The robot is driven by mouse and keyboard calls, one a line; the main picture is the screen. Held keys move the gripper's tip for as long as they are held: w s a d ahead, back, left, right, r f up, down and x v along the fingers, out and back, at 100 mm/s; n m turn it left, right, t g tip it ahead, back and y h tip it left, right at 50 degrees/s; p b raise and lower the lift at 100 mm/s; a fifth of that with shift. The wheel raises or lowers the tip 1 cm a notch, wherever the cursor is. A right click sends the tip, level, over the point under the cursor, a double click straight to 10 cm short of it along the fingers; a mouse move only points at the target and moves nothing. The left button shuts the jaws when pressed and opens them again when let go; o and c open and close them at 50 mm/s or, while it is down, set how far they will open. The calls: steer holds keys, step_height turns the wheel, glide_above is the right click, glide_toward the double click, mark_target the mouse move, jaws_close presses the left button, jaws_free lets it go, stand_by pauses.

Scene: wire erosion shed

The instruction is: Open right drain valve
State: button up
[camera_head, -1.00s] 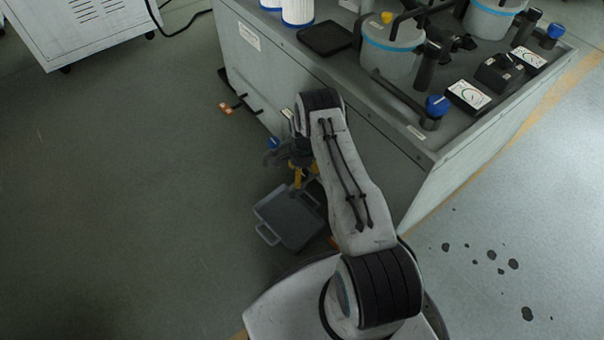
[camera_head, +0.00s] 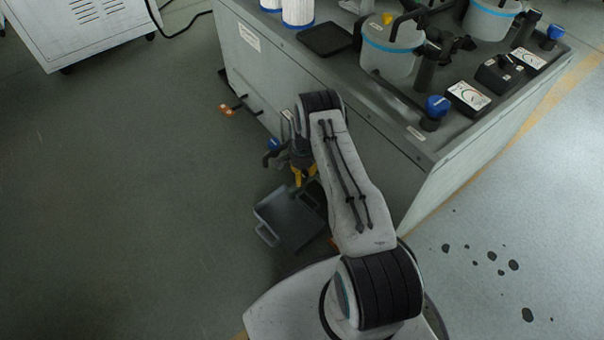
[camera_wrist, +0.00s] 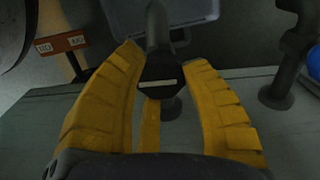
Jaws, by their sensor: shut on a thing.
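A dark round valve handle with a pale line across its face (camera_wrist: 160,84) sits between the yellow fingers of my gripper (camera_wrist: 162,95) in the wrist view. The fingers close on it from both sides, and the pale line runs level across the picture. A dark pipe (camera_wrist: 157,28) extends behind it over a grey tray. In the head view my gripper (camera_head: 298,177) is low beside the cabinet's side, partly covered by my arm. The valve cannot be made out there.
A grey tray with a handle (camera_head: 268,234) lies on the floor below my gripper. The grey cabinet (camera_head: 300,80) carries tanks and gauges. A blue knob (camera_head: 273,144) on a dark fitting is beside my gripper. An orange-tipped fitting (camera_head: 227,110) is farther along. Open floor lies left.

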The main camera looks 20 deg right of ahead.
steer(key=shift+f, duration=0.1)
steer(key=shift+c, duration=0.2)
steer(key=shift+w+f+n+b, duration=0.1)
steer(key=shift+n+b, duration=0.9)
steer(key=shift+n, duration=0.2)
steer(key=n+b, duration=0.2)
steer(key=n, duration=0.1)
steer(key=shift+n+b, duration=0.95)
steer(key=shift+n, duration=1.85)
steer(key=shift+w+r, duration=0.1)
steer(key=shift+r, duration=0.1)
steer(key=o, duration=1.2)
steer(key=shift+r, duration=0.1)
